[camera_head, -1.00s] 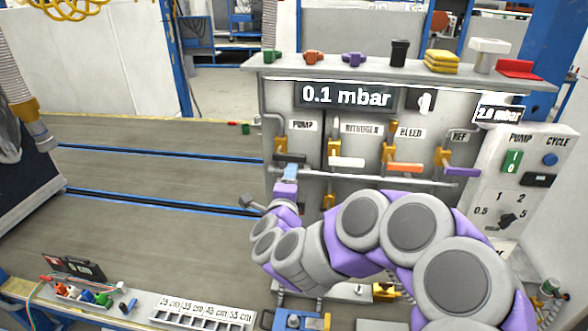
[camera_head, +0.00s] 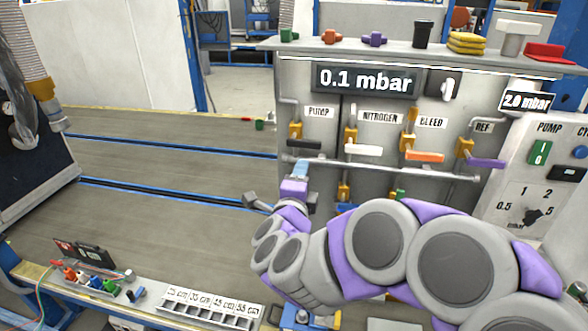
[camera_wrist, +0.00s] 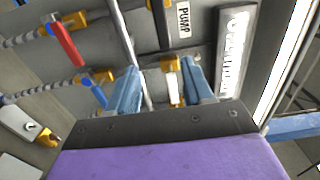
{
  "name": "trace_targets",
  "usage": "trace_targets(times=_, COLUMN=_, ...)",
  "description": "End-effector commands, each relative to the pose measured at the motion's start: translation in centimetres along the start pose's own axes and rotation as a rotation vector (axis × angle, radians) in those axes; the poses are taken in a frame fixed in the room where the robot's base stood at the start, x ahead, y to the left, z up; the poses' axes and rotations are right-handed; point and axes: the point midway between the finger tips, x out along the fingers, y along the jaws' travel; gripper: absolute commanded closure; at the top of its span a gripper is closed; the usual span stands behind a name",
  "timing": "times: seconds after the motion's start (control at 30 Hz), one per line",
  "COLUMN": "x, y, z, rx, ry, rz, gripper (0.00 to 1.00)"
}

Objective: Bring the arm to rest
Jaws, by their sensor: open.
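My arm, grey and purple, reaches from the lower right towards the valve panel (camera_head: 375,185) in the head view. My gripper (camera_head: 300,169) has light-blue fingers and is empty, just below the dark pump handle (camera_head: 304,145). In the wrist view my gripper (camera_wrist: 162,88) has its two fingers spread apart. A yellow valve part (camera_wrist: 171,80) shows between them, beyond the tips; contact cannot be told. The PUMP label (camera_wrist: 184,18) shows above it. The pressure display (camera_head: 366,79) reads 0.1 mbar.
A horizontal pipe (camera_head: 420,175) crosses the panel near my gripper. Nitrogen handle (camera_head: 364,150), bleed handle (camera_head: 424,156) and ref handle (camera_head: 486,163) stick out to the right. A control box (camera_head: 540,180) stands at right. The bench surface (camera_head: 150,165) at left is mostly clear.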

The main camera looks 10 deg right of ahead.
Motion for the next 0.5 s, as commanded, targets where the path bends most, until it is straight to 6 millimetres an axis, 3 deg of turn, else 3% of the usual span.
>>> trace_targets(times=0.27, x=-1.1, y=-0.2, z=3.0, rx=-0.096, ry=-0.180, rz=0.060, gripper=0.49)
trace_targets(times=0.5, x=-4.2, y=0.9, z=6.5, rx=-0.277, ry=-0.435, rz=0.147, gripper=0.49)
